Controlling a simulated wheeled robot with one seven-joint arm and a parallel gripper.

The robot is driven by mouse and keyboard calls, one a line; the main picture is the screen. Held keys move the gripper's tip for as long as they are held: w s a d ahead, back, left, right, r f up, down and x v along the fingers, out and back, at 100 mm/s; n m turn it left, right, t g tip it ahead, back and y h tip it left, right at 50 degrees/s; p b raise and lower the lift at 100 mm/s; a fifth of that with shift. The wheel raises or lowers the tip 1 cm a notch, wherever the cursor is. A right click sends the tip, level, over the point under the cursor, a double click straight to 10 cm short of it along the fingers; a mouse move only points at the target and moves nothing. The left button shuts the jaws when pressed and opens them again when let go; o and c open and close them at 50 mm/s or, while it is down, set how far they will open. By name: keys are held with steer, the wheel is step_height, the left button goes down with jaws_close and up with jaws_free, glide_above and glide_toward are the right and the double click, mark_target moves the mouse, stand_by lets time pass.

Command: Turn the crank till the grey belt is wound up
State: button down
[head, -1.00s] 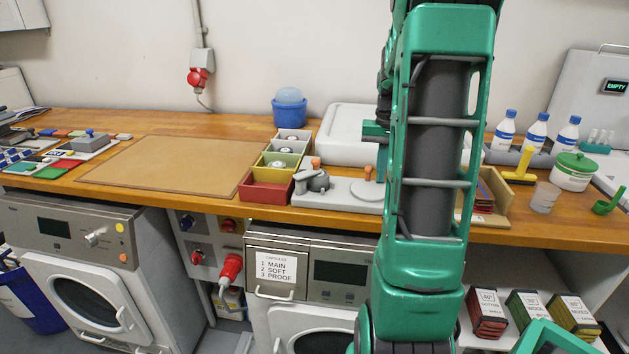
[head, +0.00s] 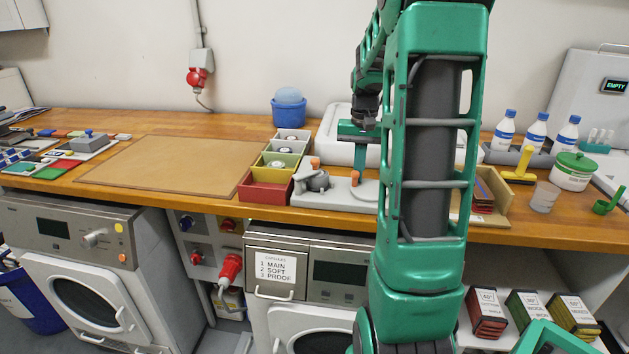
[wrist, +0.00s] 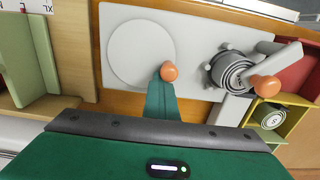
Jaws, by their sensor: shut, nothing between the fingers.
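The winding device has a light grey base (head: 333,202) on the counter. In the wrist view its flat round disc (wrist: 135,52) carries an orange knob (wrist: 169,71) at its lower-right edge. Beside it stands a spool with the coiled grey belt (wrist: 232,74) and a second orange knob (wrist: 266,86). A pale strip (wrist: 231,111) lies by the spool; I cannot tell if it is belt. My gripper (head: 357,165) is shut and empty. In the wrist view its fingertips (wrist: 161,84) are right at the disc's knob; contact is unclear. My arm hides the device's right end in the head view.
Red, yellow, green and white bins (head: 265,190) stand close left of the device. A white case (head: 340,125) lies behind it. A wooden holder (head: 491,213) stands to the right. The brown mat (head: 165,165) at left is clear.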

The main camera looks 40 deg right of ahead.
mark_target(354, 192)
steer(key=shift+s+a+f, duration=0.1)
steer(key=shift+a+f, duration=0.1)
steer(key=shift+a, duration=0.4)
steer(key=shift+s+a+f, duration=0.1)
steer(key=shift+a+f, duration=0.05)
steer(key=shift+a, duration=0.45)
steer(key=shift+s+a, duration=0.4)
steer(key=shift+a, duration=0.35)
steer(key=shift+s+a, duration=0.5)
steer(key=shift+s, duration=0.3)
steer(key=c, duration=2.4)
jaws_free()
steer(key=o, duration=0.7)
steer(key=shift+d+r, duration=0.2)
steer(key=shift+r, duration=0.55)
step_height(354, 192, up, 7)
steer(key=shift+f, duration=0.1)
